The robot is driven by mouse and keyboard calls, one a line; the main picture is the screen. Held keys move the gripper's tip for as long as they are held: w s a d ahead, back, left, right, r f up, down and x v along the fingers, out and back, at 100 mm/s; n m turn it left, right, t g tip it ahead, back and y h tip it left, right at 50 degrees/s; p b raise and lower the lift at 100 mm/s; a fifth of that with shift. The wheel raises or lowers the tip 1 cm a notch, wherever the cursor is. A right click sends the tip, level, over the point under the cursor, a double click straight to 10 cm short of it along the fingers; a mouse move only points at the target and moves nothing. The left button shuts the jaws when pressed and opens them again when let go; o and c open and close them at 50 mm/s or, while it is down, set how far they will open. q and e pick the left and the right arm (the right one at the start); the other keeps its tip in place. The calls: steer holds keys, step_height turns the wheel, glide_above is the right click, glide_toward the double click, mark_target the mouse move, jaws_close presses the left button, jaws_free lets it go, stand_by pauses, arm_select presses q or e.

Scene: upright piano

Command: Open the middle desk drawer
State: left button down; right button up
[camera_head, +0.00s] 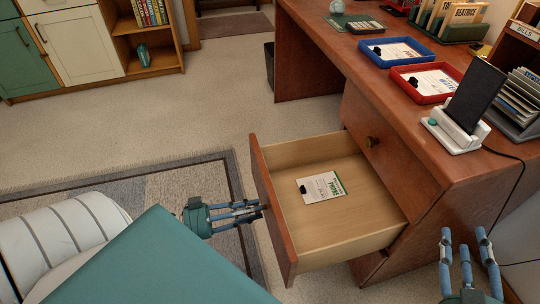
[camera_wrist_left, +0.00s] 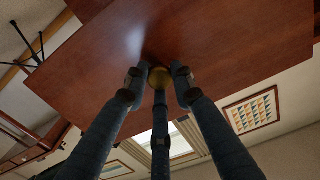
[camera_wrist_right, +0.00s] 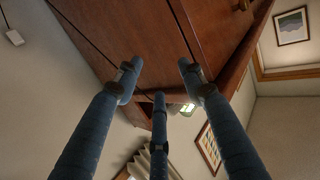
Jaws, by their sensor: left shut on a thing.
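The wooden desk (camera_head: 430,190) stands at the right in the head view. A drawer (camera_head: 340,225) below the top drawer is pulled well out, and a card (camera_head: 321,187) lies inside it. My left gripper (camera_head: 262,207) is at the outer face of this drawer's front, shut on its knob. The brass knob (camera_wrist_left: 159,78) shows between the fingers in the left wrist view. My right gripper (camera_head: 466,240) is open and empty at the lower right, beside the desk's near side. The right wrist view shows its spread fingers (camera_wrist_right: 160,80) with desk panels beyond.
The top drawer's knob (camera_head: 372,142) is above the open drawer, with that drawer shut. A blue tray (camera_head: 425,60), a red tray (camera_head: 440,97) and a phone on a white stand (camera_head: 455,135) are on the desktop. Carpet (camera_head: 200,130) is clear to the left.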

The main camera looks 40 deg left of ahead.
arm_select(q)
steer(key=shift+s+a+r, duration=0.2)
steer(key=shift+s+a, duration=0.25)
steer(key=shift+a, duration=0.05)
steer(key=shift+s+a+r, duration=0.15)
steer(key=shift+s+a, duration=0.25)
steer(key=shift+a, duration=0.05)
arm_select(e)
steer(key=shift+s+d+f+g+h, duration=0.2)
steer(key=shift+f+g, duration=0.15)
steer(key=shift+f, duration=0.3)
steer(key=shift+s+d+f+g+h, duration=0.1)
steer(key=shift+s+f+g, duration=0.2)
steer(key=shift+f, duration=0.35)
steer(key=shift+w, duration=0.1)
arm_select(q)
steer(key=c, duration=1.5)
jaws_free()
steer(key=shift+o, duration=0.2)
steer(key=shift+s+d+f, duration=0.1)
steer(key=shift+f, duration=0.05)
steer(key=v, duration=1.2)
steer(key=shift+p, duration=0.45)
